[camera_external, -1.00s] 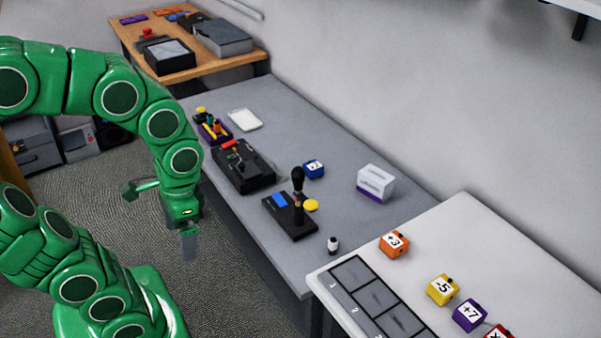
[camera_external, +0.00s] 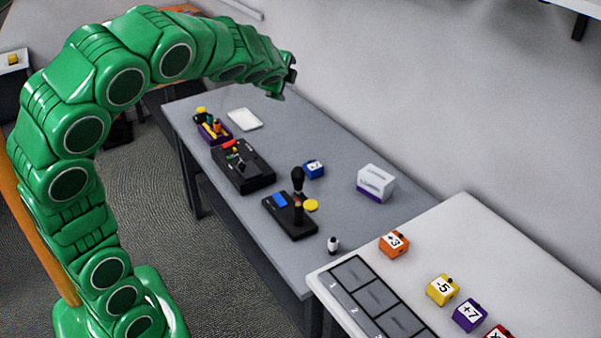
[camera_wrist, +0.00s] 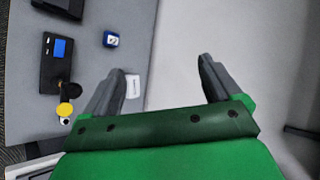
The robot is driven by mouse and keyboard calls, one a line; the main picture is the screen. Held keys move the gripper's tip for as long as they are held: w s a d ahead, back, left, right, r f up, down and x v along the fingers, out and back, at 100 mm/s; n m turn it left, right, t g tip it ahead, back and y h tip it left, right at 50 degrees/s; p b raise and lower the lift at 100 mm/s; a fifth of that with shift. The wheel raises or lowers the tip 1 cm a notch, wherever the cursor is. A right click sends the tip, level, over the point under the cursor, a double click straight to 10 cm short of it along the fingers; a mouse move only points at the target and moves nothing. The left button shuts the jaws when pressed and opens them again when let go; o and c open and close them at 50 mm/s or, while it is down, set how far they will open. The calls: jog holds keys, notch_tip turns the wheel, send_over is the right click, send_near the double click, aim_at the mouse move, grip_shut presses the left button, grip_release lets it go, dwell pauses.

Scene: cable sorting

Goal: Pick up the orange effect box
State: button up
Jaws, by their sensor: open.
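The orange effect box (camera_external: 394,244), marked "+3", sits on the white table (camera_external: 465,215) at the right in the external view, beside a dark numbered tray (camera_external: 365,290). My gripper (camera_external: 284,88) is at the end of my raised arm, high above the far part of the grey table and well away from the orange box. In the wrist view my gripper (camera_wrist: 162,85) has its two grey fingers spread wide with nothing between them. The orange box does not show in the wrist view.
Yellow (camera_external: 443,290), purple (camera_external: 469,315) and red (camera_external: 498,332) boxes stand near the orange one. The grey table holds a joystick (camera_external: 297,205), a blue box (camera_external: 314,169), a white-and-purple box (camera_external: 375,183) and a black control unit (camera_external: 243,167). A wall runs behind both tables.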

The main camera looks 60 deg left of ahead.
jog(key=w+a+r+m+t, duration=0.1)
jog(key=w+r+m+t, duration=0.15)
jog(key=w+m, duration=0.55)
jog(key=w+d+f+m+t+h, duration=0.1)
jog(key=w+d+f+m+h, duration=0.4)
jog(key=w+m, duration=0.4)
jog(key=w+d+f+m+t+h, duration=0.2)
jog(key=w+d+f+m+h, duration=0.3)
jog(key=w, duration=0.5)
jog(key=m+g+h, duration=1.1)
jog(key=m+g, duration=0.3)
jog(key=m, duration=0.7)
send_near(393, 237)
jog(key=f+x, duration=0.1)
jog(key=x, duration=0.2)
jog(key=shift+s+d+r+t, duration=0.15)
jog(key=shift+t, duration=0.1)
jog(key=shift+x, duration=3.45)
